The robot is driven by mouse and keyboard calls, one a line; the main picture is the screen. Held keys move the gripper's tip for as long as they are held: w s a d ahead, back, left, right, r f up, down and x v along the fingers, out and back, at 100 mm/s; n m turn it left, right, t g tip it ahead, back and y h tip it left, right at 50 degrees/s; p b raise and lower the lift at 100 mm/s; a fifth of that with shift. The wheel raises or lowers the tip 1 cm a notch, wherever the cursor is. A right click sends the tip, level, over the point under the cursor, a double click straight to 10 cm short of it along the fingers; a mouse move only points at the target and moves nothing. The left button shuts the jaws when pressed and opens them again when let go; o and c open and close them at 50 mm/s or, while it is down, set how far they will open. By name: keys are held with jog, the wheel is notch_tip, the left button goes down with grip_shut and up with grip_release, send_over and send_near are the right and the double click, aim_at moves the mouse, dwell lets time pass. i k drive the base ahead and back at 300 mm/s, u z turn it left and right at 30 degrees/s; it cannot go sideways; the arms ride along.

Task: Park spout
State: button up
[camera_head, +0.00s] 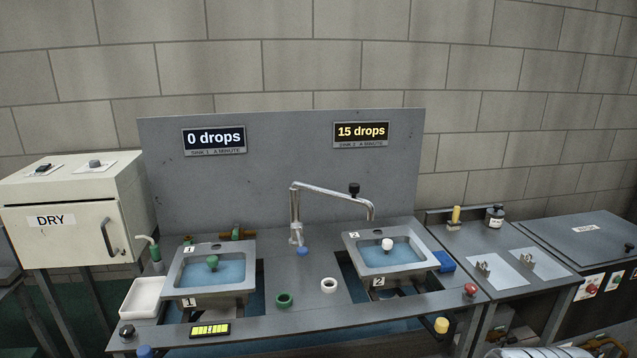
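The spout (335,193) is a bent metal pipe on an upright post between the two sinks. Its arm reaches right, and its downturned end is over the back of sink 2 (426,263). A black knob (354,188) stands on the arm near that end. A blue knob (302,251) is at the foot of the post. Sink 2 holds blue water and a white knobbed plug (387,244). Sink 1 (176,284), at left, holds blue water and a green knobbed plug (212,262). I cannot make out my gripper in this view.
Displays read "0 drops" (213,138) above sink 1 and "15 drops" (361,131) above sink 2. A green ring (284,300) and a white ring (328,286) lie between the sinks. A white tray (143,298) and DRY cabinet (60,245) are left; a side bench (470,240) is right.

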aim_at(353, 188)
jog(key=u, duration=0.55)
jog(key=i, duration=1.05)
jog(key=u, duration=0.4)
